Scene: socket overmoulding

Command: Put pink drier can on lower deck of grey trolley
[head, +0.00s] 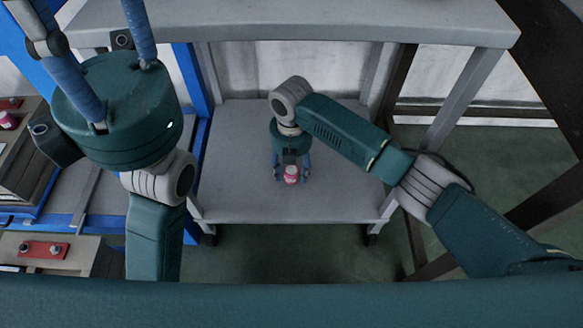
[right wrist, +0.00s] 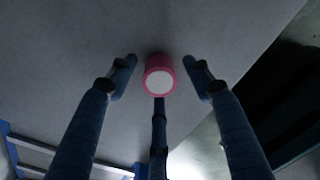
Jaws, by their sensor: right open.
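The pink drier can (head: 291,174), with a pale end face, is on the lower deck (head: 240,205) of the grey trolley, near its middle. My right gripper (head: 291,172) reaches in under the upper deck and is around the can. In the right wrist view the can (right wrist: 160,77) lies between the spread fingertips, with a gap on both sides. A third finger is below it there; whether it touches the can is unclear. My left gripper (head: 98,45) is large at the upper left, empty as far as visible, with its fingertips cut off by the frame.
The trolley's upper deck (head: 300,26) overhangs the lower one. A blue-framed bench (head: 85,222) with red-topped blocks stands at the left, and another pink can (head: 8,120) is at the left edge. Dark beams run along the right. The lower deck is clear around the can.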

